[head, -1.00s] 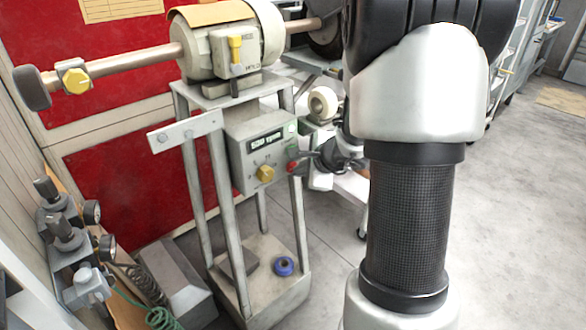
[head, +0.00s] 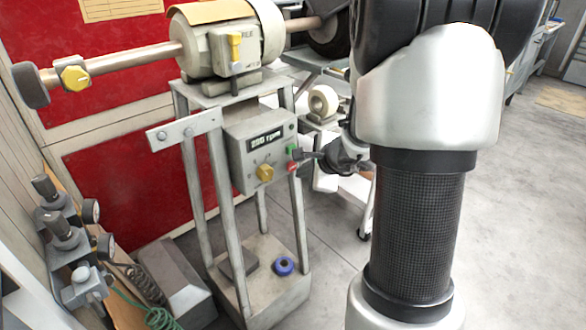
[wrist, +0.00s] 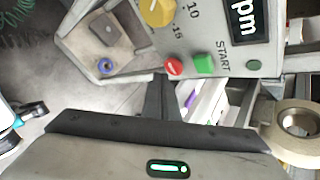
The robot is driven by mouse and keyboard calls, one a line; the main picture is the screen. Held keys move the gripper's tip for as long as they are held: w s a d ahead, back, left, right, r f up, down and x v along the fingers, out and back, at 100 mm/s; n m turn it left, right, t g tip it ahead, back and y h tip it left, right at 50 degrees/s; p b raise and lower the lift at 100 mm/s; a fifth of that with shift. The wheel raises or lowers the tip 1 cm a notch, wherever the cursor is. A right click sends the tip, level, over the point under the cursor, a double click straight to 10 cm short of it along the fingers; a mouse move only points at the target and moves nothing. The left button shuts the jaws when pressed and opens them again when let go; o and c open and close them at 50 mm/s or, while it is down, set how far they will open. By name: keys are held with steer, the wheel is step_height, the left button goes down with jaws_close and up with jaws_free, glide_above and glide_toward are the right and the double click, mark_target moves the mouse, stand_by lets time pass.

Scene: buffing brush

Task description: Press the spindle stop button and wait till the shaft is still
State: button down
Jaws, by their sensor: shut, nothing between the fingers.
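The red stop button (head: 292,167) is on the right edge of the grey control box (head: 238,165), just below the green start button (head: 291,150). In the wrist view the red button (wrist: 174,66) and green button (wrist: 204,64) both show uncovered. My gripper (head: 309,156) is shut and empty, its tip close to the right of the buttons. I cannot tell whether it touches either. The speed display (head: 266,138) reads about 200 rpm, its digits blurred. The shaft (head: 135,61) runs out of the motor (head: 222,45); its turning cannot be judged from a still.
A yellow knob (head: 264,173) sits on the box front. A bracket plate (head: 184,129) juts out at the left. Gauges and valves (head: 70,235) are at lower left. Open floor lies at the right.

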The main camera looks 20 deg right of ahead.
steer(key=s, duration=0.1)
steer(key=s+d, duration=0.1)
steer(key=s, duration=0.1)
steer(key=s+b, duration=0.1)
steer(key=shift+s+d, duration=0.35)
steer(key=shift+d, duration=0.05)
steer(key=shift+r, duration=0.1)
stand_by(0.4)
